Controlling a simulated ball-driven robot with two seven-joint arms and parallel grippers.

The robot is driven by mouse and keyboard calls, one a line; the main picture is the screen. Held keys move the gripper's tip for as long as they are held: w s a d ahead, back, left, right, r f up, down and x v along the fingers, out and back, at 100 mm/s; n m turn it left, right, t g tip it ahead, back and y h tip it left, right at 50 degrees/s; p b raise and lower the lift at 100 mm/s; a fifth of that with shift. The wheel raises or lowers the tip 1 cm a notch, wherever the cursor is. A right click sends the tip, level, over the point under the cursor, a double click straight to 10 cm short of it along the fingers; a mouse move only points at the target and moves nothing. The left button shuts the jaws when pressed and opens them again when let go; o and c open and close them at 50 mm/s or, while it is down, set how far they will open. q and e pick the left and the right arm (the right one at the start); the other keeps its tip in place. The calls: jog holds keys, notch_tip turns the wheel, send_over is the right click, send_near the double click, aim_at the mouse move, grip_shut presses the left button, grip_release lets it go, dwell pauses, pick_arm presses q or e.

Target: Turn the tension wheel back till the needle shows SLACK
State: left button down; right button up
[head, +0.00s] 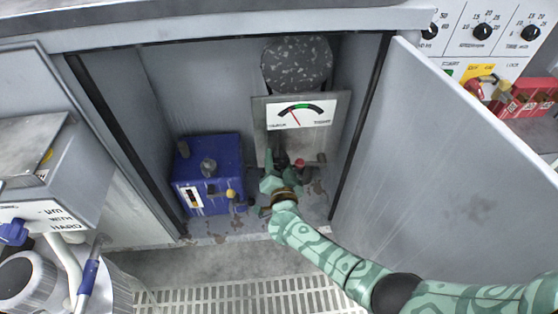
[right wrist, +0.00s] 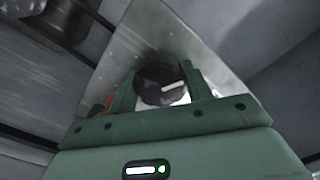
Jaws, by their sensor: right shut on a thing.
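The tension gauge (head: 310,117) is a white dial on a grey metal plate (head: 330,138) inside the open cabinet. Its red needle (head: 293,117) leans left of the green band, on the left part of the scale; the end labels are too small to read surely. The tension wheel (right wrist: 160,84), dark and round with a white mark, sits below the dial and is mostly hidden by my gripper in the head view. My right gripper (head: 276,172) is shut on the wheel, one finger each side, as the right wrist view shows (right wrist: 160,92). My left gripper is not in view.
A blue box (head: 208,180) with a yellow knob stands left of my gripper. A red-tipped lever (head: 300,163) is close on its right. A dark speckled roller (head: 297,63) is above the dial. The open door (head: 440,150) bounds the right side.

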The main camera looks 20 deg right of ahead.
jog(key=shift+n+p, duration=0.3)
jog(key=shift+n, duration=1.3)
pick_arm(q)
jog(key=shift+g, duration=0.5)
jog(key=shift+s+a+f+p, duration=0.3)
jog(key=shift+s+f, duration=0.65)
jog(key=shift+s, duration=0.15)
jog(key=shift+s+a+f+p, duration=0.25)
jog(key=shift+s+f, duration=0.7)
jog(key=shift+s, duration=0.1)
pick_arm(e)
jog(key=shift+f+n, duration=0.15)
jog(key=shift+n, duration=1.15)
jog(key=shift+s, duration=0.1)
jog(key=o, duration=1)
jog(key=shift+c, duration=0.2)
